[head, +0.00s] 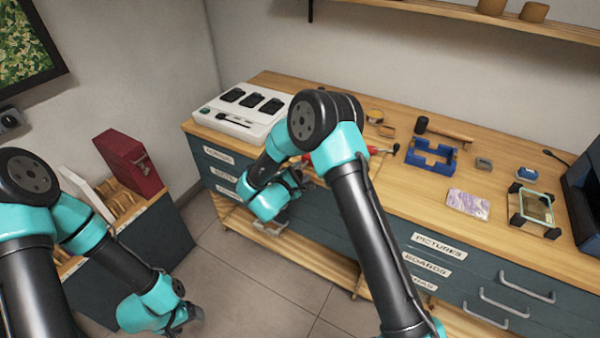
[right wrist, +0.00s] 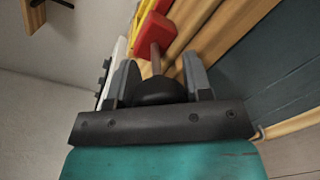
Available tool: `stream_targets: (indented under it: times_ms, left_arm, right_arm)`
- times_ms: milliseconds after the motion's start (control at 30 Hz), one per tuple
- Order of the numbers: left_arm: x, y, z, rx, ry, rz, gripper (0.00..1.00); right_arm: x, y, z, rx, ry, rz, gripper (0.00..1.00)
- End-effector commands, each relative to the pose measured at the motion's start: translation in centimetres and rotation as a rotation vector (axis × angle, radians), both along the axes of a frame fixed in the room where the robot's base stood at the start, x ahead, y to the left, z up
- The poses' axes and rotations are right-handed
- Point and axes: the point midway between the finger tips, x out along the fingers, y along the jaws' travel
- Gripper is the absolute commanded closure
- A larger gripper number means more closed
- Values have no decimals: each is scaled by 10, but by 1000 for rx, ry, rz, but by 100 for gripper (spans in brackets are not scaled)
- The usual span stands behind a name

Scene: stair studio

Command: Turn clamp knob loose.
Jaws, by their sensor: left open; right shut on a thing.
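A red clamp (head: 306,158) is at the front edge of the workbench, mostly hidden behind my right arm in the head view. In the right wrist view its red body (right wrist: 156,30) shows above a metal screw (right wrist: 155,58) that runs down to a dark rounded clamp knob (right wrist: 160,92). My right gripper (right wrist: 160,78) is shut on this knob, with one finger on each side. In the head view my right gripper (head: 300,182) is just below the bench edge. My left gripper (head: 188,316) is open and empty, low over the floor at the left.
A white box with black slots (head: 245,114) stands at the bench's left end. A blue holder (head: 431,154), a mallet (head: 445,132) and a patterned card (head: 468,204) lie to the right. A low cabinet (head: 165,225) with a red binder (head: 128,162) stands left.

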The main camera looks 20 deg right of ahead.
Motion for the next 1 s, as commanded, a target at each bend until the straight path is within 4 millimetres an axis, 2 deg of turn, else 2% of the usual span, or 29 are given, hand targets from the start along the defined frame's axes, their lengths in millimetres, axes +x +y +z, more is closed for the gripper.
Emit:
stream_targets:
  times_ms: [300, 667, 700, 933, 1000]
  left_arm:
    - [0, 0, 0, 0, 0, 0, 29]
    - [0, 0, 0, 0, 0, 0, 29]
    - [0, 0, 0, 0, 0, 0, 29]
    - [0, 0, 0, 0, 0, 0, 29]
    - [0, 0, 0, 0, 0, 0, 29]
  right_arm:
    - [0, 0, 0, -63, 67, 1, 78]
    - [0, 0, 0, -68, 70, 1, 78]
    - [0, 0, 0, -68, 70, 1, 53]
    - [0, 0, 0, -67, 69, 1, 31]
    - [0, 0, 0, -67, 69, 1, 29]
